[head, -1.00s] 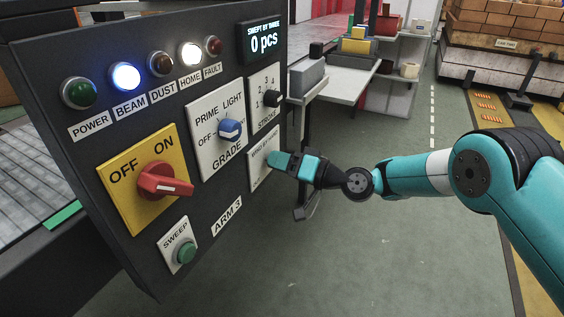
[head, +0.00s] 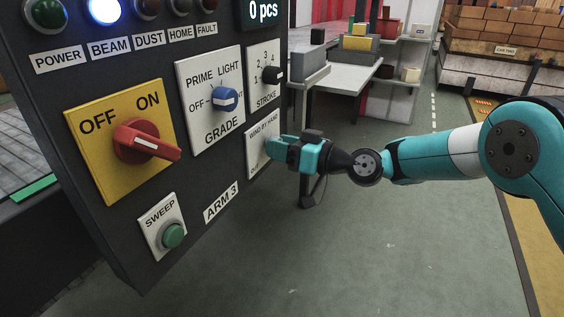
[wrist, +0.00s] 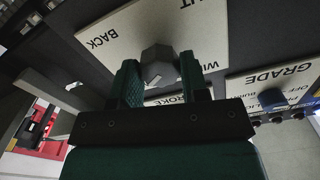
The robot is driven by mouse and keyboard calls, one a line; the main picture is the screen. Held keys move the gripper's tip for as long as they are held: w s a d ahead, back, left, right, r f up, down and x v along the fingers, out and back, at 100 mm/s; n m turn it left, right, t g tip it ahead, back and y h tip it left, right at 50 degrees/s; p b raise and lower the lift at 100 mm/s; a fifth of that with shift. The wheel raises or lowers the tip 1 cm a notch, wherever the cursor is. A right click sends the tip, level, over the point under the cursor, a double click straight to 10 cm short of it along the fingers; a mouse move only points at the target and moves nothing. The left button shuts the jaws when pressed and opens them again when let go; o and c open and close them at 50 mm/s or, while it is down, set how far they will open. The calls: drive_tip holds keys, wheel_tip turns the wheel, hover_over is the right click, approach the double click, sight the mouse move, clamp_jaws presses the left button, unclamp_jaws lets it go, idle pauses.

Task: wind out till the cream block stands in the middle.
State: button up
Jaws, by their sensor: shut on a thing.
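The hand-winding plate (head: 258,158) on the panel is marked "WIND BY HAND". In the wrist view the same plate (wrist: 120,25) also shows the words "OUT" and "BACK". A grey faceted knob (wrist: 158,56) with a pale pointer mark stands out of it. My gripper (head: 274,147) is at this plate, and in the wrist view my gripper (wrist: 159,72) has a finger on each side of the knob, shut on it. The knob is hidden behind the fingers in the head view. I cannot tell which thing is the task's cream block; a small cream item (head: 411,75) sits on a shelf behind.
The panel carries a red off/on switch (head: 146,142), a blue grade knob (head: 225,98), a black stroke knob (head: 273,75) and a green sweep button (head: 173,236). A grey table (head: 345,79) stands behind. The green floor (head: 390,230) is clear. The counter (head: 262,10) reads 0 pcs.

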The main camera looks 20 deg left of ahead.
drive_tip(key=n+b, duration=0.8)
drive_tip(key=b, duration=0.4)
drive_tip(key=shift+f+b, duration=0.1)
drive_tip(key=shift+b, duration=0.25)
drive_tip(key=shift+n, duration=0.4)
drive_tip(key=o, duration=0.9)
drive_tip(key=shift+o, duration=0.2)
drive_tip(key=shift+d, duration=0.1)
drive_tip(key=s+d+p, duration=0.1)
drive_tip(key=d, duration=1.6)
drive_tip(key=shift+s+d+p, duration=0.15)
drive_tip(key=shift+s+p, duration=0.05)
drive_tip(key=shift+p, duration=0.1)
